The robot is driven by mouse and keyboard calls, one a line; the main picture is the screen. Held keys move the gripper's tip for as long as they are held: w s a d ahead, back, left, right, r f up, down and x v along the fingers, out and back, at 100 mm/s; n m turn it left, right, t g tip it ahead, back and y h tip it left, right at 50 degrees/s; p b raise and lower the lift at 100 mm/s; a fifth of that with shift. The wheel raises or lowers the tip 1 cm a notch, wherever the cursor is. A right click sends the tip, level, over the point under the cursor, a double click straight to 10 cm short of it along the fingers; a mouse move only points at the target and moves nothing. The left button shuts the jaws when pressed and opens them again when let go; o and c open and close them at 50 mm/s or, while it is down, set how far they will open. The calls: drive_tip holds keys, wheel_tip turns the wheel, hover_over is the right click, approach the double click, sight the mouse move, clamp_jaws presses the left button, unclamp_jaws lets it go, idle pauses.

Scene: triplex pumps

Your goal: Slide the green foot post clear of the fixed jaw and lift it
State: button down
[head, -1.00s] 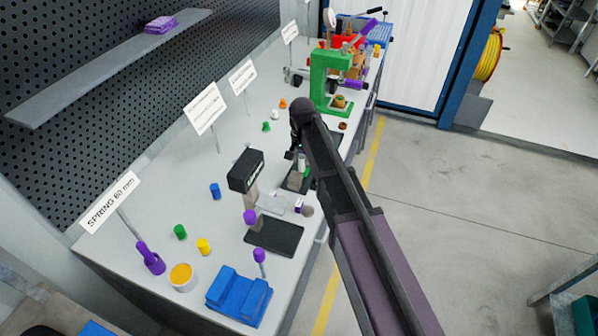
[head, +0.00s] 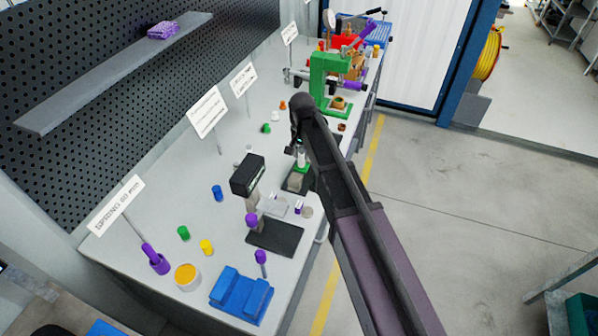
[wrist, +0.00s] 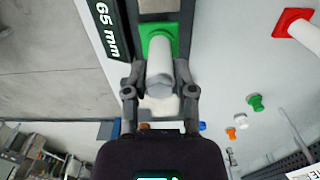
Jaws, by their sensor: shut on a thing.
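The green foot post shows in the wrist view as a pale grey cylinder (wrist: 160,75) with a square green foot (wrist: 158,36) at its far end. My gripper (wrist: 160,88) is shut on the pale cylinder, one finger on each side. In the head view, my gripper (head: 300,148) is at the end of the dark arm, above the white post and its green foot (head: 299,171). A dark "65 mm" panel (wrist: 110,30) lies left of the foot in the wrist view. The fixed jaw is not clear; a grey part (wrist: 157,6) shows just beyond the foot. I cannot tell whether they touch.
A black-headed stand (head: 248,176) on a dark base is nearer on the bench. A green press (head: 330,82) stands farther back. A red-footed white post (wrist: 293,22) is at the right in the wrist view. Several small coloured pegs lie on the bench's left side.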

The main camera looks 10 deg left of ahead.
drive_tip(key=shift+r+p, duration=1.65)
drive_tip(key=shift+r, duration=0.15)
drive_tip(key=shift+s, duration=0.15)
